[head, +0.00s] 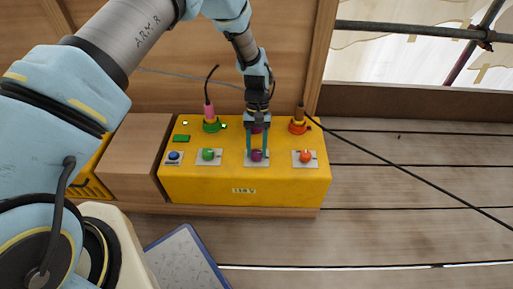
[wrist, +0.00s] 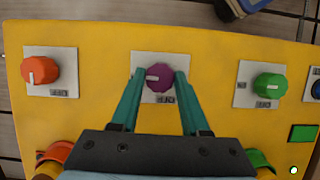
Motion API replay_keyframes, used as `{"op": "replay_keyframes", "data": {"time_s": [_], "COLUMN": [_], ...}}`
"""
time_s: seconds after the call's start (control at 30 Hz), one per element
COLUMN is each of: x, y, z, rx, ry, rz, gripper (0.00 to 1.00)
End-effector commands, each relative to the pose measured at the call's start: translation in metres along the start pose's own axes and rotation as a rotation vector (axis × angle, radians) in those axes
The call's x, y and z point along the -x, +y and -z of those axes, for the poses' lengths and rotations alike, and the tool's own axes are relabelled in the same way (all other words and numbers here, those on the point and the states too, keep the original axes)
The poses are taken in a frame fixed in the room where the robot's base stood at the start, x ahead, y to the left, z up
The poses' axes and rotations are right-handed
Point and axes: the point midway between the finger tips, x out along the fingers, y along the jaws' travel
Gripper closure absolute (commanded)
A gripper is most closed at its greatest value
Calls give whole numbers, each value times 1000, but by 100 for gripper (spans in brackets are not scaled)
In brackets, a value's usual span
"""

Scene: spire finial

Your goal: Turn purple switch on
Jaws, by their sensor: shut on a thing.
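The purple switch (head: 257,155) is a round knob on a pale plate on the front of a yellow box (head: 300,185). It sits between a green knob (head: 208,154) and an orange knob (head: 305,156). In the wrist view the purple switch (wrist: 159,77) has a pale pointer mark aimed to the left. My gripper (head: 257,153) reaches down over the box. Its teal fingers (wrist: 158,76) are shut on the purple switch, one on each side. The small label below the knob is too blurred to read.
A blue button (head: 174,155) is at the box's left end. A wooden block (head: 130,150) is beside the box. Plank floor (head: 400,190) is open to the right.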

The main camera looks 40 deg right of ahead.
Motion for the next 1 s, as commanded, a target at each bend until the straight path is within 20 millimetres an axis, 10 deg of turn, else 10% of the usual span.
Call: {"op": "replay_keyframes", "data": {"time_s": [0.27, 0.3, 0.53, 1.0], "x": [0, 0, 0, 23], "y": [-1, -1, 0, 0], "z": [0, 0, 0, 0], "rx": [0, 0, 1, 1], "ry": [0, 0, 0, 3], "rz": [1, 1, 0, -1], "gripper": [100, 52, 26, 24]}}
